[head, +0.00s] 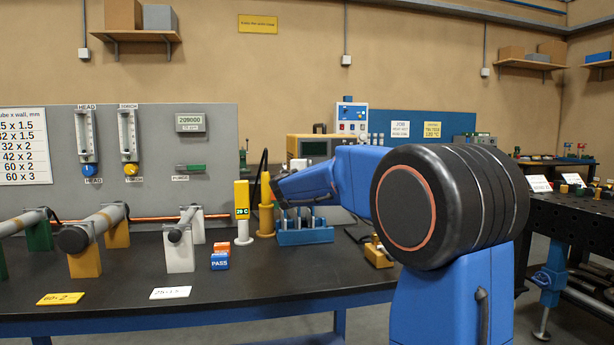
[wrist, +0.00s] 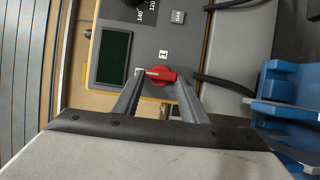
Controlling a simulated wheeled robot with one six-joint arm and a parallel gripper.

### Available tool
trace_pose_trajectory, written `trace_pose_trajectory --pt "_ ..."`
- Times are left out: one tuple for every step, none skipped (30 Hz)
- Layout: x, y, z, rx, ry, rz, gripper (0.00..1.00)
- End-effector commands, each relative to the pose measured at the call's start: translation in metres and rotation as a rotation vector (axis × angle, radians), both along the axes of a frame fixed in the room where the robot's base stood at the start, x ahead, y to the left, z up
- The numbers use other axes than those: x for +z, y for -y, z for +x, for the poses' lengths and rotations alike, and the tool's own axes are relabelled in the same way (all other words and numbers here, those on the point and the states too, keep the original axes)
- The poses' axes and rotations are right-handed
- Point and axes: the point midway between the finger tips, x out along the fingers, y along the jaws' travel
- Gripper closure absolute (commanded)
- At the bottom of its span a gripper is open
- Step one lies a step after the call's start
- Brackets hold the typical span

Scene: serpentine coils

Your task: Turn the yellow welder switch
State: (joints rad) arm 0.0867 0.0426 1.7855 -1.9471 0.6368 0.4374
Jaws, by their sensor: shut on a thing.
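The yellow welder (head: 292,143) stands at the back of the bench in the head view, with a dark screen; my blue arm hides its lower front. In the wrist view its grey front panel (wrist: 200,50) fills the middle, with a yellow edge and a dark green screen. The red switch (wrist: 161,76) is on this panel, its white pointer line lying left, toward a small white label partly hidden by my left finger. Another label, "1", is just above the switch. My gripper (wrist: 158,82) is shut on the red switch, one finger on each side.
Dark cables (wrist: 228,84) leave the panel on the right in the wrist view. A blue rack (head: 305,236) with upright pieces stands below my arm. A yellow post marked 29 C (head: 242,205) and PASS blocks (head: 220,260) stand left of it.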

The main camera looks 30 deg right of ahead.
Motion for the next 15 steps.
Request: trace_pose_trajectory --pt "-0.0018 0.0002 -0.0001 -0.001 -0.002 0.0 0.83" --pt "-0.0018 0.0002 -0.0001 -0.001 -0.003 0.001 0.83" --pt "-0.0019 0.0002 -0.0001 0.0 -0.003 0.001 0.83" --pt "-0.0019 0.0002 -0.0001 0.0 -0.003 0.001 0.83" --pt "-0.0019 0.0002 -0.0001 0.0 -0.003 0.001 0.83" --pt "-0.0019 0.0002 -0.0001 0.0 -0.003 0.001 0.56" --pt "-0.0018 0.0002 -0.0001 0.0 -0.003 0.001 0.49" --pt "-0.0017 0.0002 -0.0001 0.0 -0.002 0.002 0.42" --pt "-0.0015 0.0002 0.0 0.0 -0.002 0.001 0.42" --pt "-0.0014 0.0002 0.0 0.0 -0.002 0.001 0.42" --pt "-0.0013 0.0002 0.0 0.0 -0.002 0.001 0.42" --pt "-0.0011 0.0002 0.0 0.0 -0.002 0.001 0.42" --pt "-0.001 0.0002 0.0 0.0 -0.002 0.001 0.42" --pt "-0.001 0.0002 0.0 0.0 -0.002 0.001 0.42" --pt "-0.0009 0.0002 0.0 0.0 -0.002 0.001 0.42"
